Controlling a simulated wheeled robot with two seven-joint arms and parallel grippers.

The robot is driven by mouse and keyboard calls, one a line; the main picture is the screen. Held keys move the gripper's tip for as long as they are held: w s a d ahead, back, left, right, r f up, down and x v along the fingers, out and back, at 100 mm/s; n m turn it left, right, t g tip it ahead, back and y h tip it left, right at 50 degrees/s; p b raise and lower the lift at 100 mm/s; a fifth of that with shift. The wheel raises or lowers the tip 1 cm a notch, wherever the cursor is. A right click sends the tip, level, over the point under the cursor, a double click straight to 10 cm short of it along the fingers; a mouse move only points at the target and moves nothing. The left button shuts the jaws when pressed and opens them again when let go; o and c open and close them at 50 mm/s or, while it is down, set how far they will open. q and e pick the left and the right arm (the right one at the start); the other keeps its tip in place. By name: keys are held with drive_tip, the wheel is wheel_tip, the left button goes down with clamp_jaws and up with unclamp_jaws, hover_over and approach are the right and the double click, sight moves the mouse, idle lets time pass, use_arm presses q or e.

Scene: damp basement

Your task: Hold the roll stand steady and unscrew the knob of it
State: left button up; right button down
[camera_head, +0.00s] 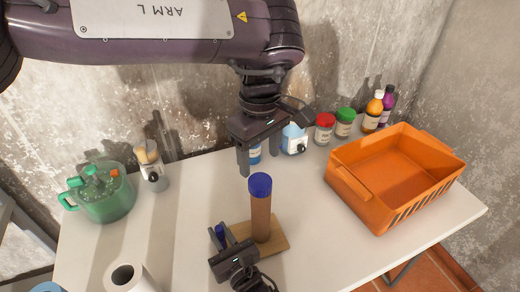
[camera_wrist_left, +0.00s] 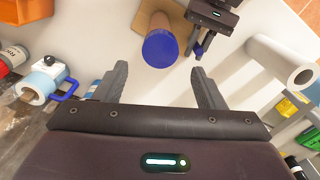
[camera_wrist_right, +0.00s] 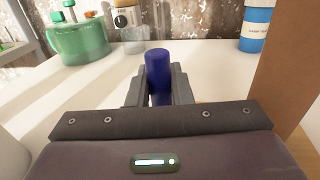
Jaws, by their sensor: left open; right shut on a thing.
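The roll stand has a flat wooden base (camera_head: 275,240), a tall brown post (camera_head: 260,220) and a blue knob (camera_head: 260,184) on top. A shorter blue post (camera_wrist_right: 158,70) stands beside the tall one. My right gripper (camera_head: 221,236) is shut on this short blue post, low at the left of the tall post. My left gripper (camera_head: 259,158) is open and empty, pointing down close to the knob. In the left wrist view the knob (camera_wrist_left: 160,48) lies just beyond and between the fingertips, apart from both. The right gripper covers part of the base.
An orange crate (camera_head: 350,190) stands at the right. Jars and bottles (camera_head: 344,122) line the wall. A white paper roll (camera_head: 135,278) is at the front left.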

sight(260, 181)
use_arm(q)
wheel_tip(260, 181, down, 7)
drive_tip(key=shift+f, duration=0.15)
idle(0.4)
